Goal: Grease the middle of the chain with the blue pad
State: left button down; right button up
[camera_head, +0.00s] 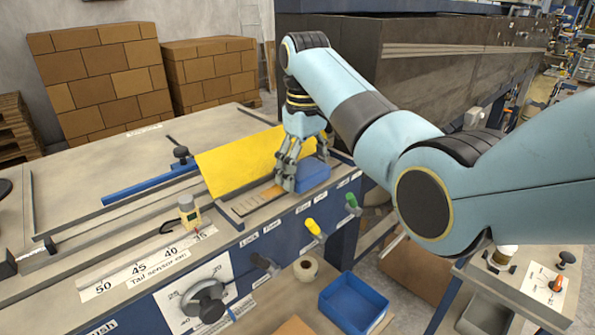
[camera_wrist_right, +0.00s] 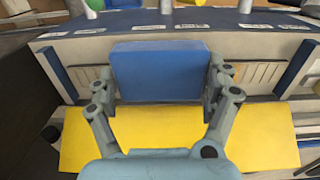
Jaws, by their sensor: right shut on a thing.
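My right gripper (camera_head: 290,178) is shut on the blue pad (camera_head: 314,175), low over the machine's top. In the right wrist view the blue pad (camera_wrist_right: 155,72) sits between the two fingers of the right gripper (camera_wrist_right: 161,84). The chain (camera_head: 256,201) looks like a flat slatted strip in a channel beside the yellow sheet. In the wrist view the chain (camera_wrist_right: 264,74) shows on both sides of the pad, and its middle is hidden behind the pad. I cannot tell whether the pad touches it. My left gripper is not in view.
A tilted yellow sheet (camera_head: 228,163) stands right behind the right gripper. Green (camera_head: 351,201) and yellow (camera_head: 313,226) handles stick out in front. A blue bin (camera_head: 352,304) stands below.

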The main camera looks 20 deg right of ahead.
aim_at(316, 162)
jog(key=shift+w+d+f, duration=0.1)
jog(key=shift+w+d, duration=0.2)
jog(key=shift+d, duration=0.5)
jog(key=shift+w+d, duration=0.25)
jog(key=shift+d, duration=0.5)
jog(key=shift+s+a, duration=0.4)
jog(key=shift+a, duration=0.75)
jog(key=shift+s+a, duration=0.4)
jog(key=shift+a, duration=0.7)
jog(key=shift+s+a, duration=0.4)
jog(key=shift+a, duration=0.75)
jog(key=shift+s+a, duration=0.3)
jog(key=shift+a, duration=0.5)
jog(key=shift+s+a, duration=0.3)
jog(key=shift+a, duration=0.5)
jog(key=shift+w+d, duration=0.6)
jog(key=shift+d, duration=1.1)
jog(key=shift+w+d, duration=0.6)
jog(key=shift+d, duration=1.1)
jog(key=shift+w+d, duration=0.6)
jog(key=shift+d, duration=1.1)
jog(key=shift+a, duration=0.1)
jog(key=shift+r, duration=4.1)
jog(key=shift+f, duration=0.1)
